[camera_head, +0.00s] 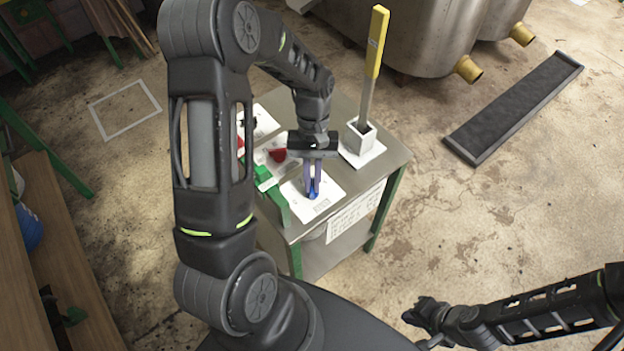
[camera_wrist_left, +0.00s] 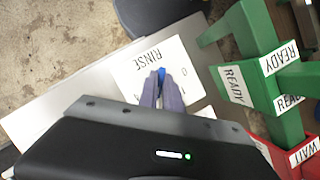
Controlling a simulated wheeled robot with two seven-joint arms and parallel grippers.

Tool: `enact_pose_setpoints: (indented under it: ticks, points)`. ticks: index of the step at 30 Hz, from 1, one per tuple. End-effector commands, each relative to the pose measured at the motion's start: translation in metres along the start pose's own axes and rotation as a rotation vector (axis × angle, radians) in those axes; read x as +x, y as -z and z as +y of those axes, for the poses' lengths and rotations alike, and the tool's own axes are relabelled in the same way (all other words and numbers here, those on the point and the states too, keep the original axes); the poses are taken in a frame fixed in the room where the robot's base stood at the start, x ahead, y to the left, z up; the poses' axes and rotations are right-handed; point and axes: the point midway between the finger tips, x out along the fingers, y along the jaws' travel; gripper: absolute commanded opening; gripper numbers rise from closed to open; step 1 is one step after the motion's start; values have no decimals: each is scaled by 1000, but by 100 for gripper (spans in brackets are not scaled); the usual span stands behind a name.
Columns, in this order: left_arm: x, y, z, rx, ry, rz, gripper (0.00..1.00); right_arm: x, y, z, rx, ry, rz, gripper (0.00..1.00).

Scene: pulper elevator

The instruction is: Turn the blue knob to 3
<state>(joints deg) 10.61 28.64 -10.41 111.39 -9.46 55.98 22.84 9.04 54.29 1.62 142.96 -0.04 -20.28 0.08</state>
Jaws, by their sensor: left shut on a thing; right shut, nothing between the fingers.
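The blue knob (camera_head: 312,194) sits on a white panel (camera_head: 297,206) near the front of the metal-topped stand. My left gripper (camera_head: 314,190) reaches down from above and is shut on the knob. In the left wrist view the knob (camera_wrist_left: 162,73) shows as a small blue piece between the fingertips (camera_wrist_left: 162,84). The panel there (camera_wrist_left: 180,55) reads "RINSE", upside down, with small marks around the knob. The fingers hide part of the dial, so I cannot tell which number the knob points to. My right gripper (camera_head: 424,313) is shut and empty, low above the floor at the right.
A green piece (camera_head: 277,200) marked "READY" in the left wrist view (camera_wrist_left: 236,84) stands close beside the panel. A red part (camera_head: 278,155) lies behind it. A yellow-handled lever (camera_head: 373,50) rises from a grey box at the stand's back right. Open floor lies right of the stand.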

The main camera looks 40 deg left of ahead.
Motion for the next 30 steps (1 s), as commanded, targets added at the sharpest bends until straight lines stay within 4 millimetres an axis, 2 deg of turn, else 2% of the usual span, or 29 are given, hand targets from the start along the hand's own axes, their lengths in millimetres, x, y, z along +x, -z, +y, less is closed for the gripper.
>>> enact_pose_setpoints:
  ticks: [11,12,19,30]
  points:
    - [0,0,0,7,2,1,0,0,0,0,0,0,0,0]
    - [0,0,0,7,2,1,11,0,0,0,0,0,0,0]
    - [0,0,0,6,2,1,29,0,0,0,0,0,0,0]
    - [-5,1,0,6,2,2,31,1,0,0,0,0,0,0]
